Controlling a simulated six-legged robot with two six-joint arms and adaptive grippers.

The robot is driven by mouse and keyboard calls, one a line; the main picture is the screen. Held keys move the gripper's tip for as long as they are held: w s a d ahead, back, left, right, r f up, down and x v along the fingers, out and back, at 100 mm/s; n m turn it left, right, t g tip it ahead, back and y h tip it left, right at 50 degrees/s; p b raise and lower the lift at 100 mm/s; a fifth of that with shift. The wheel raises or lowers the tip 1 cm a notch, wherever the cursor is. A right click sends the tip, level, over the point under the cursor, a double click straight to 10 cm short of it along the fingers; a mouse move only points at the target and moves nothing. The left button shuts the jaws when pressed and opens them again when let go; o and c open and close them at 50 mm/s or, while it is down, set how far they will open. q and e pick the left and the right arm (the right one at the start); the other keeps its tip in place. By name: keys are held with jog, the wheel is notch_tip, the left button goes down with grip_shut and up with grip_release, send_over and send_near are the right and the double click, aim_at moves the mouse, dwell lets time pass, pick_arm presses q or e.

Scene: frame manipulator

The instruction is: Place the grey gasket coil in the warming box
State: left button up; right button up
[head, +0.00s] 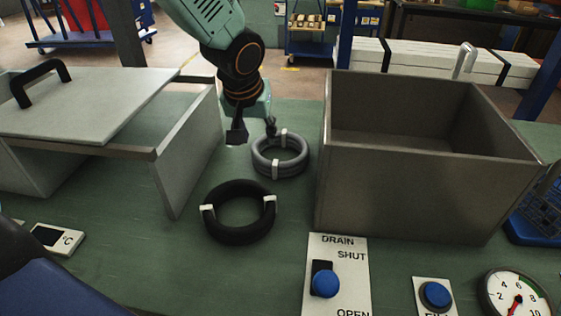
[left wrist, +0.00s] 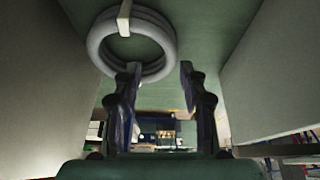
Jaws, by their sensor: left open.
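The grey gasket coil (head: 293,168) lies flat on the green bench with white bands around it. It also shows in the left wrist view (left wrist: 161,27), at the upper left. A pale grey box (head: 190,155) with a handled lid (head: 85,100) over part of its top stands at the left; a °C display (head: 57,239) is in front, so it looks like the warming box. My left gripper (head: 254,132) is open and empty at the coil's far left edge. In the wrist view its fingers (left wrist: 158,85) are apart, one overlapping the coil's edge. My right gripper is not in view.
A black coil (head: 238,236) with white bands lies nearer than the grey one. A deep open metal tank (head: 415,190) stands at the right. A DRAIN panel (head: 340,255), a blue button (head: 436,295) and a dial gauge (head: 515,296) line the front.

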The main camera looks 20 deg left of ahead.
aim_at(257, 144)
pick_arm(q)
jog(key=shift+w+a, duration=0.15)
jog(key=shift+a, duration=0.3)
jog(key=shift+b+x, duration=0.5)
jog(key=shift+x, duration=0.5)
jog(key=x, duration=0.3)
jog(key=b+x, duration=0.1)
jog(key=x, duration=0.1)
jog(key=shift+w+a+f, duration=0.1)
jog(key=shift+w+a, duration=0.1)
jog(key=shift+a, duration=0.1)
jog(key=shift+c, duration=0.5)
grip_shut()
